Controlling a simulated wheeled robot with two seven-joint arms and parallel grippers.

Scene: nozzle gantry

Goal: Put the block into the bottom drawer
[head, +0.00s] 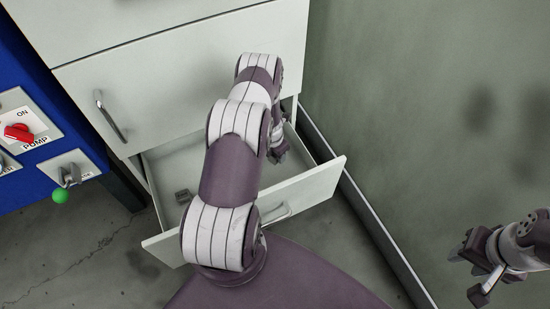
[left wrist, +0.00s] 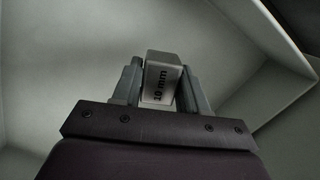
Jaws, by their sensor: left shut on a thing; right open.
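The bottom drawer (head: 318,184) is pulled open, and my left arm crosses over it in the head view. My left gripper (head: 278,153) is at the drawer's right inner side, partly hidden by my arm. In the left wrist view my left gripper (left wrist: 160,88) is shut on a light grey block (left wrist: 163,66) marked "10 mm", with pale drawer walls around it. Whether the block touches the drawer floor cannot be told. The block is not clearly visible in the head view. My right gripper (head: 474,266) is open and empty at the lower right, away from the drawer.
A closed drawer (head: 180,80) with a handle is above. A blue panel (head: 40,120) with a red switch (head: 18,132) and a green ball (head: 60,196) stands left. A wall (head: 430,120) bounds the right.

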